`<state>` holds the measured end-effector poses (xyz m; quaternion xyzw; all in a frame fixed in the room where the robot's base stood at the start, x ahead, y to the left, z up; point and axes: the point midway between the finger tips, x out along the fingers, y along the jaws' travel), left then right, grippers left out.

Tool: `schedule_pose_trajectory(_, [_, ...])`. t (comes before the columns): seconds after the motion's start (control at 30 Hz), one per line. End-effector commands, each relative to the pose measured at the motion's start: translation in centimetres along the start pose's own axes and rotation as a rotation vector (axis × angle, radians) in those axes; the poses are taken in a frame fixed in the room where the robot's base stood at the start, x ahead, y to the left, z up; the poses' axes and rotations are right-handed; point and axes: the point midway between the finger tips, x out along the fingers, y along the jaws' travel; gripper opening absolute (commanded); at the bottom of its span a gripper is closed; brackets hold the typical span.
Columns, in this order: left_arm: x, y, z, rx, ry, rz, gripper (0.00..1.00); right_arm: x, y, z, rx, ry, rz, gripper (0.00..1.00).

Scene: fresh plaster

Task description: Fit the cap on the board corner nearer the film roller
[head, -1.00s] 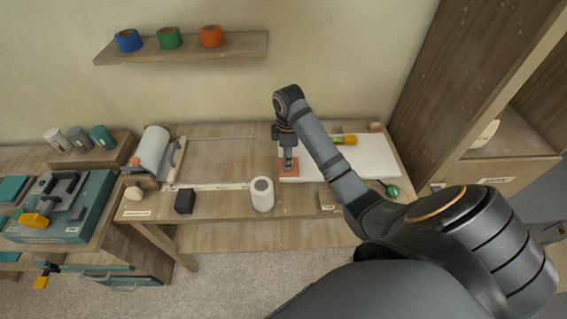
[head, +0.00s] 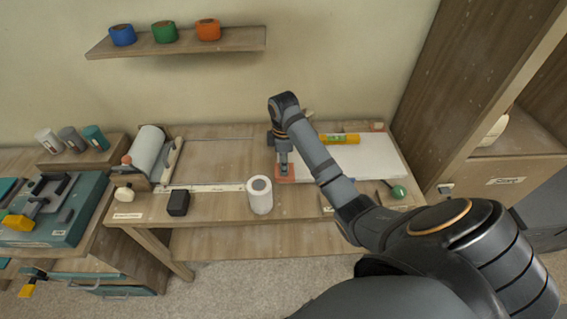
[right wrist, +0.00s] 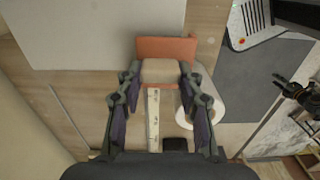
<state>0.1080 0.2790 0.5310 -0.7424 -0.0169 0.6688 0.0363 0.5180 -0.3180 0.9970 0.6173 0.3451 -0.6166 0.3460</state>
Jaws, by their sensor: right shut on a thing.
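My right gripper (head: 284,163) is over the front left corner of the white board (head: 365,158), the corner on the side of the grey film roller (head: 148,148). It is shut on the beige middle (right wrist: 160,72) of a salmon-coloured cap (head: 286,175). In the right wrist view the cap (right wrist: 166,48) lies over the corner of the board (right wrist: 95,30), lined up with its edges. Whether it is pressed fully down I cannot tell. A small dark gripper, seemingly my left (right wrist: 284,88), shows at the right of that view; its jaws are unclear.
A white roll (head: 260,195) stands just front left of the cap, and a black block (head: 178,203) further left. A ruler strip (head: 215,187) runs along the bench.

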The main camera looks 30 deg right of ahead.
Motion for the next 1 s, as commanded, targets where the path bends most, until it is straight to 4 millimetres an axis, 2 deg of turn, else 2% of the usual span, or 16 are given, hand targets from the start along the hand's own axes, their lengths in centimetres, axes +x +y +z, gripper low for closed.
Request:
schedule_pose_trajectory(0.37, [-0.34,-0.04,0.04,0.000,-0.001,0.000,0.40,0.90,-0.02,-0.02,0.000,0.000,0.000,0.08])
schedule_pose_trajectory(0.4, [-0.33,-0.04,0.05,0.000,-0.001,0.000,0.40,0.90,-0.02,-0.02,0.000,0.000,0.000,0.41])
schedule_pose_trajectory(0.53, [-0.33,-0.04,0.11,0.000,-0.002,0.000,0.40,0.89,-0.02,-0.01,0.000,0.000,0.000,0.58])
schedule_pose_trajectory(0.87, [-0.28,-0.03,0.23,0.000,-0.004,0.000,0.40,0.82,0.01,-0.01,0.000,0.001,0.001,0.59])
schedule_pose_trajectory(1.0, [0.17,0.00,0.29,0.000,-0.004,0.000,0.40,0.10,0.06,-0.01,0.000,0.001,0.003,0.59])
